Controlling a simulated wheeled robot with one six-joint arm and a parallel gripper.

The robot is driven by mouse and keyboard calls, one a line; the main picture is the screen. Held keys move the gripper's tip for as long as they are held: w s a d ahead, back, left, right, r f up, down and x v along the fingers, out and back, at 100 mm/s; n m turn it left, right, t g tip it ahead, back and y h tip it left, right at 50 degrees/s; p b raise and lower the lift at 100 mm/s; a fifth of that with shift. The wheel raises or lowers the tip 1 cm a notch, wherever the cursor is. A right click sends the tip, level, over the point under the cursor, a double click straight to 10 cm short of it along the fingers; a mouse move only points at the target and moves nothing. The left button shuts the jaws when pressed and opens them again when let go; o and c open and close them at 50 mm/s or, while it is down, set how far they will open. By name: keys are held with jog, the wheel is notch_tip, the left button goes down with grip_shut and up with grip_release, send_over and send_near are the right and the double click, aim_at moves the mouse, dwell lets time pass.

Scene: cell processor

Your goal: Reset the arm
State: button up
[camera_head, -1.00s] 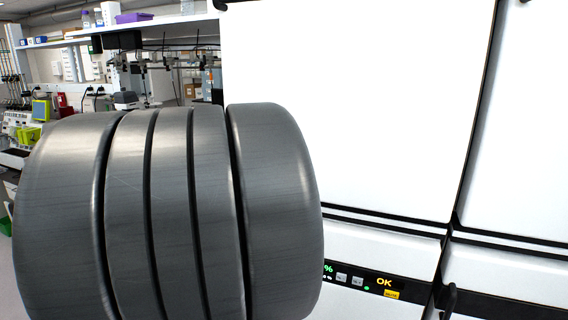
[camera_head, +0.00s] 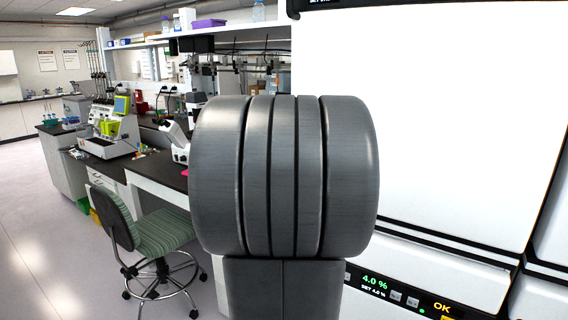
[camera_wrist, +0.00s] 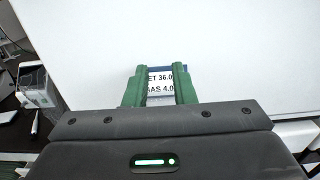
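My gripper (camera_wrist: 160,88) shows in the wrist view, with its two green fingers standing apart and a gap between them. Black lettering reading in part "ET 36.0" and "GAS 4.0" shows between the fingers, before a white surface. In the head view my arm's thick grey joint fills the middle and hides part of the bench and the white incubator (camera_head: 440,110). My gripper is not visible there.
The incubator's lower panel (camera_head: 392,296) reads 4.0 % and OK. At left are a dark-topped bench (camera_head: 158,170), a microscope (camera_head: 178,140) and a green-striped chair (camera_head: 172,234). The floor (camera_head: 40,240) at far left is clear.

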jog(key=f+p+x, duration=0.1)
jog(key=p+x, duration=0.1)
jog(key=x, duration=0.5)
jog(key=shift+w+d, duration=0.2)
